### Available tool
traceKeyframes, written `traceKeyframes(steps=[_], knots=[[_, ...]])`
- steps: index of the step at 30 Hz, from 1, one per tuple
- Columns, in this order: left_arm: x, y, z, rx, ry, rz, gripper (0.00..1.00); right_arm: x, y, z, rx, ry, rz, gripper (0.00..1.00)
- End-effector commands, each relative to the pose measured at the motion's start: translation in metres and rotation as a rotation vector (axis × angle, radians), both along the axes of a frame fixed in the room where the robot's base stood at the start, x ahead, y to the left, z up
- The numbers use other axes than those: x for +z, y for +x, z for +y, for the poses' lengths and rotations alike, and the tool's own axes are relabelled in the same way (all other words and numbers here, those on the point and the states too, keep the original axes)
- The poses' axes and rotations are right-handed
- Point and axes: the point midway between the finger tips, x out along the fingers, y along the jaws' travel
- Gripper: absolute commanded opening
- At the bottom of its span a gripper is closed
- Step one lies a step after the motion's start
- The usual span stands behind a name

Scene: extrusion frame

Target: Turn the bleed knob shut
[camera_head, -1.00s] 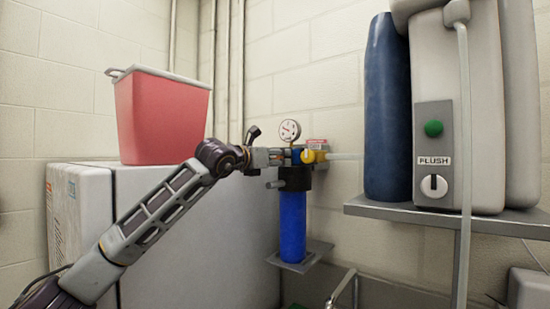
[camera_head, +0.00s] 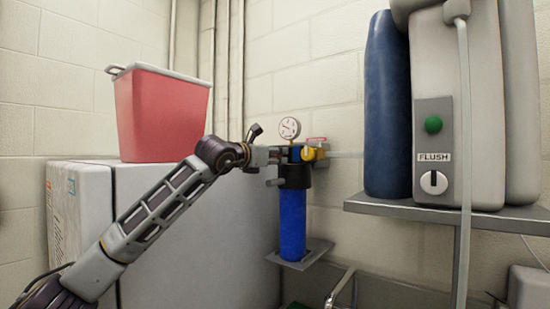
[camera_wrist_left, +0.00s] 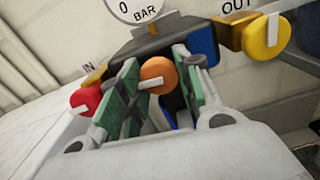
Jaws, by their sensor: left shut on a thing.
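A filter unit with a black head, a blue bowl (camera_head: 292,225) and a round gauge (camera_head: 289,129) stands by the wall. In the left wrist view, an orange knob (camera_wrist_left: 158,75) with a pale pointer bar sits at the front of the head, under the gauge; no label for it shows. My left gripper (camera_wrist_left: 160,98) has its green-padded fingers on either side of this knob and is shut on it. In the head view, the gripper (camera_head: 273,155) reaches the filter head from the left and hides the knob. My right gripper is out of view.
A red knob (camera_wrist_left: 85,101) is close beside the left finger, near "IN". A yellow knob (camera_wrist_left: 265,35) is at the right, near "OUT". A shelf (camera_head: 450,217) holds a grey machine (camera_head: 460,100) and a blue cylinder (camera_head: 387,110). A red bin (camera_head: 162,118) stands on a white cabinet (camera_head: 200,235).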

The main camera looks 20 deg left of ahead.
Motion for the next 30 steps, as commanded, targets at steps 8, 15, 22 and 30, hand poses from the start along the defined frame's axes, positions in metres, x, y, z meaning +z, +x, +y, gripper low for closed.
traceKeyframes(steps=[8,15,22,30], knots=[[0.0,0.0,0.0,0.0,0.146,-0.056,0.1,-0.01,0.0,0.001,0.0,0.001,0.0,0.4],[0.0,0.0,0.001,-0.001,0.308,-0.114,0.1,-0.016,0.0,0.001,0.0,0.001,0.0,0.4],[0.001,0.0,0.001,0.0,0.468,-0.172,0.1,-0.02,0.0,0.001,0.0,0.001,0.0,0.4],[0.001,0.0,0.001,0.0,0.664,-0.242,0.1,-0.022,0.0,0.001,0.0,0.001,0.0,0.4]])
